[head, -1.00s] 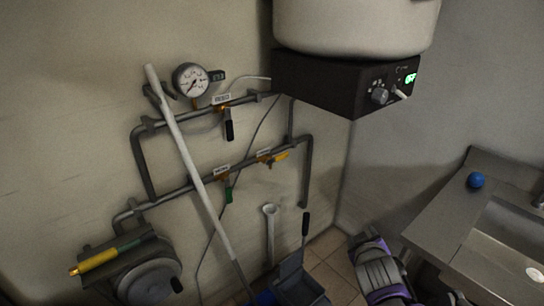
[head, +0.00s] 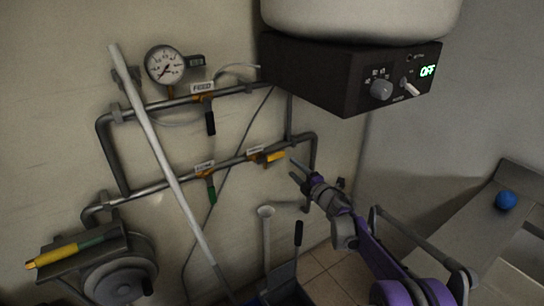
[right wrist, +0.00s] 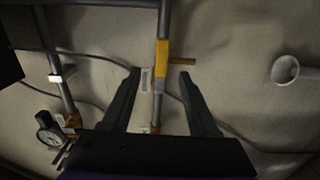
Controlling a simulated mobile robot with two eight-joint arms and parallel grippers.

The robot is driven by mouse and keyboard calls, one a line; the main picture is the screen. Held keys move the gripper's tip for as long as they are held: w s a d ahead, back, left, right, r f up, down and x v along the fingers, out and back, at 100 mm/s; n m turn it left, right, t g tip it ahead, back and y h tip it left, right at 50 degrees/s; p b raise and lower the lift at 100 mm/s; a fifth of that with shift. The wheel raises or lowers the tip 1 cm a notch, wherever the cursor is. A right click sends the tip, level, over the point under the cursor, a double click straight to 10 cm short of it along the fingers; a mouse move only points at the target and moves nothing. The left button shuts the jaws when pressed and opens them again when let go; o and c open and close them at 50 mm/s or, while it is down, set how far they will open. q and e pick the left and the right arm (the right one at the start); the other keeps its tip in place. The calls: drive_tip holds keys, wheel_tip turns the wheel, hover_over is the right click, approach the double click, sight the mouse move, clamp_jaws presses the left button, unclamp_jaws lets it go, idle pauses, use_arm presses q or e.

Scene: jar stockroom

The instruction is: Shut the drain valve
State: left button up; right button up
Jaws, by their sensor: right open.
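The lower wall pipe carries two lever valves whose small labels I cannot read, so I cannot tell which is the drain valve. The yellow-handled valve (head: 273,157) is at its right, its lever lying roughly along the pipe; it also shows in the right wrist view (right wrist: 162,52). The green-handled valve (head: 211,193) is further left, its lever hanging down across the pipe. My right gripper (head: 296,171) is open and empty, just right of and below the yellow lever. In the right wrist view its fingers (right wrist: 160,78) stand either side of the pipe. My left gripper is not seen.
The upper pipe has a FEED valve (head: 210,123) with a black lever hanging down, and a gauge (head: 165,65). A white pole (head: 160,150) slants across both pipes. A dark heater box (head: 345,75) reading OFF juts out above. A white funnel-topped tube (head: 266,230) stands below.

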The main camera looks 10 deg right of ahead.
sight(277, 157)
drive_tip(key=shift+n+y, duration=0.3)
drive_tip(key=x, duration=1.1)
drive_tip(key=shift+a+f, duration=0.2)
drive_tip(key=shift+f, duration=0.1)
clamp_jaws()
idle(0.7)
